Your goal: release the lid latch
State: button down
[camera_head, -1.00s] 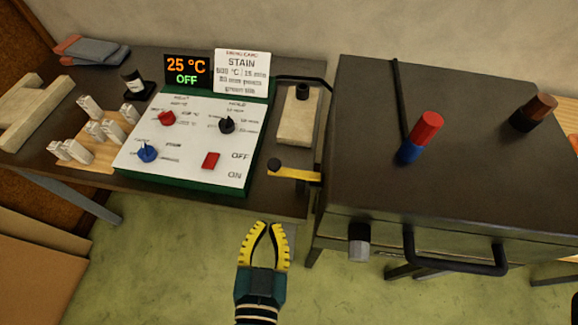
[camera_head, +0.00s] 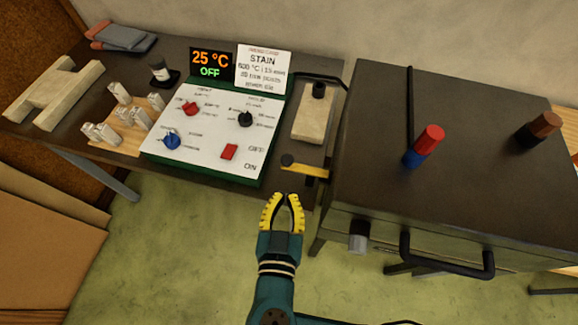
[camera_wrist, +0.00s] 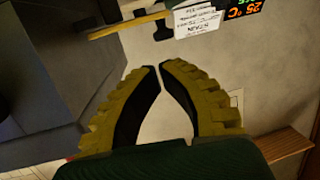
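The latch is a yellow lever (camera_head: 313,172) with a black knob, sticking out from the left side of the dark kiln box (camera_head: 440,130). In the wrist view, a yellow bar (camera_wrist: 125,27) with a dark knob crosses near the top, beyond my fingers. My gripper (camera_head: 284,196) has yellow ribbed fingers with dark inner faces. It is empty in front of the lever, a little below it in the head view and apart from it. My gripper's fingertips (camera_wrist: 155,67) have a narrow gap between them in the wrist view.
A control panel (camera_head: 210,155) with knobs and a red switch lies left of the lever. Its display (camera_head: 211,63) reads 25 °C OFF. A black handle (camera_head: 445,265) and grey knob (camera_head: 358,237) project from the kiln's front. A pale block (camera_head: 313,122) lies behind the lever.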

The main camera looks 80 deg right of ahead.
aim_at(290, 157)
jog(key=d+f, duration=0.1)
jog(key=d, duration=0.7)
jog(key=shift+w+d+f, duration=0.15)
jog(key=shift+w+f, duration=0.1)
jog(key=shift+w, duration=0.2)
jog(key=shift+w+b, duration=0.15)
jog(key=shift+b, duration=0.45)
